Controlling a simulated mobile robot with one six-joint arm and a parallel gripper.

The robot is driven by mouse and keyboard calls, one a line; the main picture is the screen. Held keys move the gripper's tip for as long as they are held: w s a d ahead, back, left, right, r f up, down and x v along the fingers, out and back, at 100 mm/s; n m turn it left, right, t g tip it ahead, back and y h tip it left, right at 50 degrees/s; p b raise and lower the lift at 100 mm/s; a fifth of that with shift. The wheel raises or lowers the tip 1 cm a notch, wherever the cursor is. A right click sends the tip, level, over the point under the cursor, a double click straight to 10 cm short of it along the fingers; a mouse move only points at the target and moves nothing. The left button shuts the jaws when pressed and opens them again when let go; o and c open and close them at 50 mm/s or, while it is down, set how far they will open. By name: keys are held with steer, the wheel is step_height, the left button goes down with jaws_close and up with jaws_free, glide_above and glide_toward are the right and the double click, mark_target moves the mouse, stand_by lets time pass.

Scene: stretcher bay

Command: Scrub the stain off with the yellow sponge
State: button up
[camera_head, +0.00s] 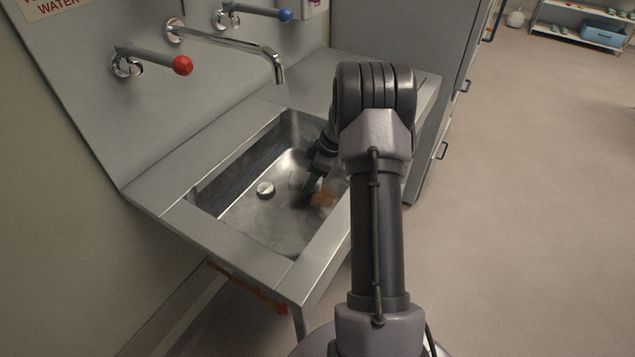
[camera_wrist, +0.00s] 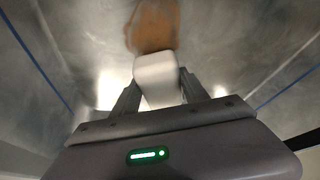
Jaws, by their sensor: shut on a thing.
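My gripper (camera_head: 308,190) reaches down into the steel sink basin. In the wrist view my gripper (camera_wrist: 158,86) is shut on a pale block (camera_wrist: 156,68), which looks off-white there rather than yellow; I take it for the sponge. A brown stain (camera_wrist: 152,25) lies on the basin surface just beyond the block and looks blurred. The block's far edge overlaps the stain's near edge in the picture; I cannot tell whether it touches the surface. In the head view the stain (camera_head: 322,200) shows orange-brown beside my fingers, partly hidden by my arm.
A red-knobbed lever (camera_head: 182,65) and a blue-knobbed lever (camera_head: 285,15) are on the wall. A grey cabinet (camera_head: 425,60) stands right; open floor lies beyond.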

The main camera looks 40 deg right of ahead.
steer(key=shift+w+a+r, duration=0.1)
steer(key=shift+w+a, duration=0.1)
steer(key=shift+w, duration=0.5)
steer(key=shift+w+a+r, duration=0.1)
steer(key=shift+w+a, duration=0.05)
steer(key=shift+w, duration=0.55)
steer(key=shift+s+d+r, duration=0.1)
steer(key=shift+s+d, duration=0.35)
steer(key=shift+s, duration=1.05)
steer(key=shift+s+d+r, duration=0.1)
steer(key=shift+s+d, duration=0.35)
steer(key=shift+s, duration=1.05)
steer(key=shift+s+d+r, duration=0.1)
steer(key=shift+s+d, duration=0.35)
steer(key=shift+s, duration=1.05)
steer(key=shift+s+d+f, duration=0.1)
steer(key=shift+s, duration=0.25)
steer(key=shift+s+f, duration=0.3)
steer(key=shift+s, duration=0.05)
step_height(320, 180, up, 7)
steer(key=s+p, duration=0.1)
steer(key=p, duration=0.2)
steer(key=shift+s+d+p, duration=0.35)
steer(key=shift+f, duration=0.1)
